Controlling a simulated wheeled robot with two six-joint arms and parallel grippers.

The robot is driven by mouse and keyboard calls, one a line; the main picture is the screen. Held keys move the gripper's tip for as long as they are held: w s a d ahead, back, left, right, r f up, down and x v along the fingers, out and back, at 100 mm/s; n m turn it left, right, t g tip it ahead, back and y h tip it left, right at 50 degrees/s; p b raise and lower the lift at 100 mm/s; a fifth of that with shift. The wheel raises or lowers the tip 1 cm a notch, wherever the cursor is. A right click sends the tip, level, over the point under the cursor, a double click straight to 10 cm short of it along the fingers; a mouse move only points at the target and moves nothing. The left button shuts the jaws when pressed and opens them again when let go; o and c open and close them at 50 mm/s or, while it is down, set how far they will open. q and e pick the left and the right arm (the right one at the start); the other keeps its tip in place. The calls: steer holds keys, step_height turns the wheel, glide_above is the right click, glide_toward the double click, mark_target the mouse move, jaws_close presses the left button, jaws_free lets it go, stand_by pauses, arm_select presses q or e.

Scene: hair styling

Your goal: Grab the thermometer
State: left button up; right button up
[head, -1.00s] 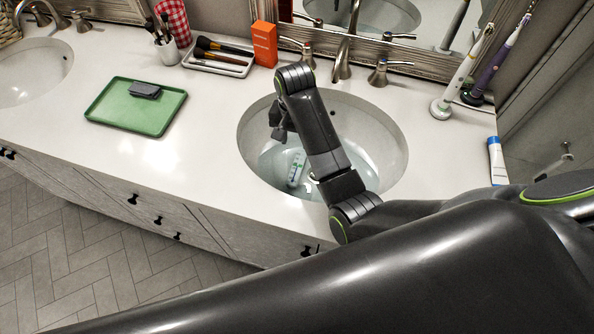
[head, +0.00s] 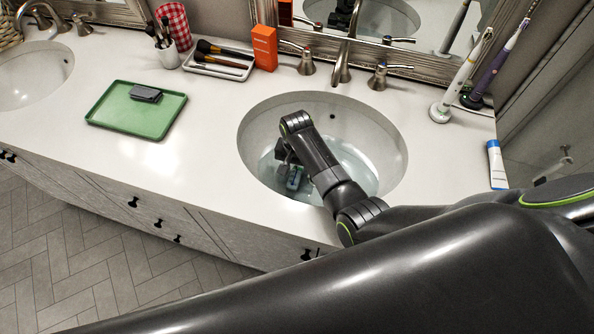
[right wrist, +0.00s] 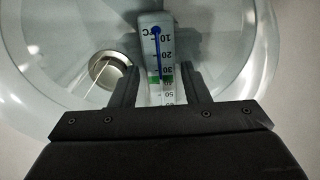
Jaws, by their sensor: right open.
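The thermometer (right wrist: 158,50) is white with a blue column and printed numbers. It lies in the right sink basin (head: 385,140), which holds clear water. In the right wrist view it runs between the two fingers of my right gripper (right wrist: 159,75), with a gap on each side. In the head view the thermometer (head: 294,178) is partly hidden by my right gripper (head: 286,168), which is open and low in the basin. My left gripper is not in view.
The metal drain (right wrist: 112,70) is left of the fingers. The faucet (head: 342,62) stands behind the basin. A green tray (head: 115,115) with a dark item, an orange box (head: 264,47), electric toothbrushes (head: 462,75) and a tube (head: 496,163) stand around the counter.

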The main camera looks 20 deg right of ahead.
steer(key=shift+f, duration=0.6)
steer(key=shift+c, duration=0.3)
steer(key=c, duration=0.7)
steer(key=shift+r, duration=0.1)
